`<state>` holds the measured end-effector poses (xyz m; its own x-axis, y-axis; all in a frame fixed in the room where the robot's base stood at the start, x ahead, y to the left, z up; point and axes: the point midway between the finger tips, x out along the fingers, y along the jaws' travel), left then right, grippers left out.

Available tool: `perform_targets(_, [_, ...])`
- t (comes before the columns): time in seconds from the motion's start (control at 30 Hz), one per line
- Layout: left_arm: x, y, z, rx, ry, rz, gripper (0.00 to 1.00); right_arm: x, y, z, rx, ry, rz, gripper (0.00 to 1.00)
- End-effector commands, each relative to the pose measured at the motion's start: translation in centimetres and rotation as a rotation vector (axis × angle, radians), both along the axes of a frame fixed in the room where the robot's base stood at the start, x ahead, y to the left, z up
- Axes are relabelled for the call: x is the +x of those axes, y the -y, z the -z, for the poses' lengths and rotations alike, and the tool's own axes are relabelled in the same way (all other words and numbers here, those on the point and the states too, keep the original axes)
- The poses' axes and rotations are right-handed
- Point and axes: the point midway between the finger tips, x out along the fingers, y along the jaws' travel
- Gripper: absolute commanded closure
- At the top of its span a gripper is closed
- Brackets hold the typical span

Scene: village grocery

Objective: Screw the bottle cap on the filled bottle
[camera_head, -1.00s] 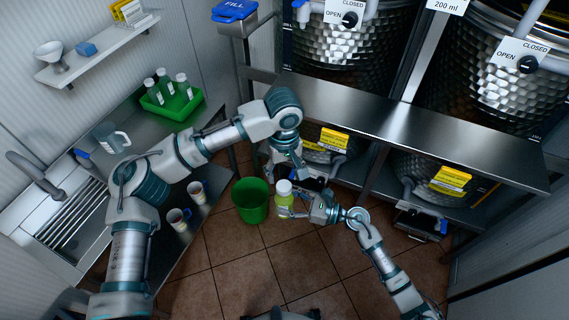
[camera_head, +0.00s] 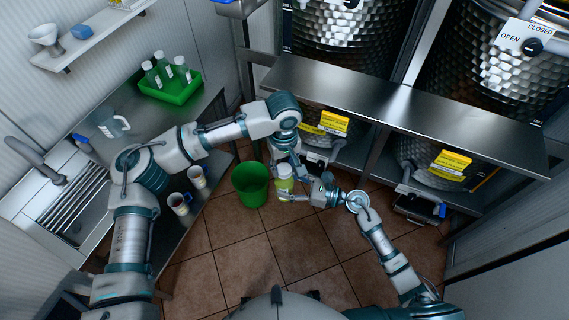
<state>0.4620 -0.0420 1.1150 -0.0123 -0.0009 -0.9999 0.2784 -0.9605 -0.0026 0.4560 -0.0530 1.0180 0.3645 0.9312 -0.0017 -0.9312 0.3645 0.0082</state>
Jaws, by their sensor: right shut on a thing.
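The filled bottle (camera_head: 284,186) holds yellow-green liquid and stands about upright above the floor, near the middle of the view. Its top, with a white cap (camera_head: 284,170), faces up. My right gripper (camera_head: 292,195) comes in from the right and is shut on the bottle's side. My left arm reaches over from the left and bends down. My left gripper (camera_head: 292,166) is close beside the white cap, on its right. Its fingers are small and dark here, so I cannot tell whether they touch the cap or how far apart they are.
A green bucket (camera_head: 250,184) stands on the floor just left of the bottle. A steel shelf (camera_head: 390,105) with large tanks lies behind. Two mugs (camera_head: 188,190) stand on the left counter, and a green crate (camera_head: 172,92) there holds several bottles. The front floor is partly clear.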

Motion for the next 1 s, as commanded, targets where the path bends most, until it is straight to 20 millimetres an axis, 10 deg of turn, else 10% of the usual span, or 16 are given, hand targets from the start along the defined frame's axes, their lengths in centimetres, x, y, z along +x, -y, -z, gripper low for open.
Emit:
perform_targets(0.27, [-0.02,0.13,0.0,-0.005,0.001,0.119,0.99,-0.09,-0.14,-0.16,0.002,0.003,-0.004,1.0])
perform_targets(1.0, [0.31,0.08,0.11,-0.023,0.009,1.988,0.99,-0.25,-0.27,-0.19,0.001,0.005,-0.009,1.0])
